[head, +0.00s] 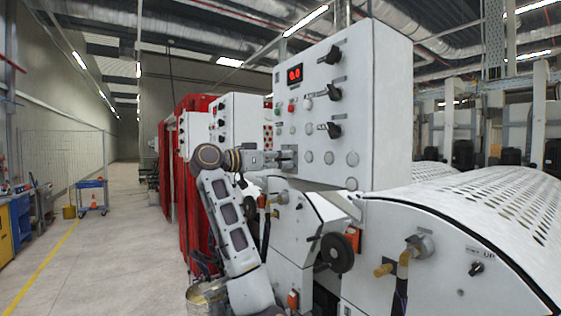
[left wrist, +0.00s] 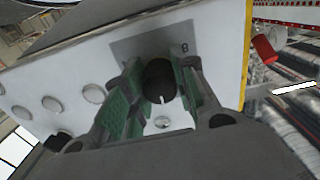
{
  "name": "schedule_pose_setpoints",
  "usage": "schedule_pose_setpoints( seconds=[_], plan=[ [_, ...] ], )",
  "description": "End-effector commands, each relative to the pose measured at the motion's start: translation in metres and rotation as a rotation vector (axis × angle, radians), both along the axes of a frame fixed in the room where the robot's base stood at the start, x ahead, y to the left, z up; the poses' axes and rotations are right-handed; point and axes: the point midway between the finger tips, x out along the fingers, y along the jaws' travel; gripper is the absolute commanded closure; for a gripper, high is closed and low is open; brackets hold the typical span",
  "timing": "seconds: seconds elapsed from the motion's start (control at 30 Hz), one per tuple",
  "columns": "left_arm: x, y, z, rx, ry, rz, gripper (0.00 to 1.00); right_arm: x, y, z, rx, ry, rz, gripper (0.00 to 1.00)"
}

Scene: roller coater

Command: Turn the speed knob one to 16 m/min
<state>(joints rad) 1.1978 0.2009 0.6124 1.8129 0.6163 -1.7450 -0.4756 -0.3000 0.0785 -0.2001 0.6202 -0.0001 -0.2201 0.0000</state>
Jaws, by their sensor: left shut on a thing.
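A black round knob (left wrist: 158,80) with a white pointer line sits on a grey scale plate (left wrist: 141,49) in the left wrist view. The line points towards the bottom of that picture. My left gripper (left wrist: 160,88) has its green-padded fingers on either side of the knob and is shut on it. In the head view my left gripper (head: 288,158) is at the lower left of the white control box (head: 384,100), where it hides the knob. A red display (head: 295,75) on the box seems to read 0.0. My right gripper is not in view.
Black selector switches (head: 334,93) line the box's right side, and round grey caps (head: 328,158) sit below. A handwheel (head: 337,252) and coater housing (head: 455,225) are beneath. A bucket (head: 206,297) stands by my left arm.

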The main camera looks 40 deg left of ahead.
Motion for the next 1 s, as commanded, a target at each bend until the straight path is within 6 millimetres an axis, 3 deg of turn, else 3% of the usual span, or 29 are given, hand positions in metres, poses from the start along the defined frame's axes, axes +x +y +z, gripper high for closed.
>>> schedule_pose_setpoints(
  seconds=[0.5,0.53,0.63,1.0],
  plan=[
    [-0.001,0.001,0.002,-0.044,0.008,0.002,0.96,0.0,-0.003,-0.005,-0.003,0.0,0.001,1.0],
    [-0.001,0.001,0.002,-0.044,0.008,0.002,0.69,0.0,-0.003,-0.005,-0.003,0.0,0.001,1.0],
    [-0.001,0.001,0.002,-0.044,0.007,0.002,0.56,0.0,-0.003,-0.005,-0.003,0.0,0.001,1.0],
    [-0.013,0.005,0.002,-0.043,0.004,0.003,0.53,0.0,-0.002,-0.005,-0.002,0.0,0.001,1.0]
  ],
)
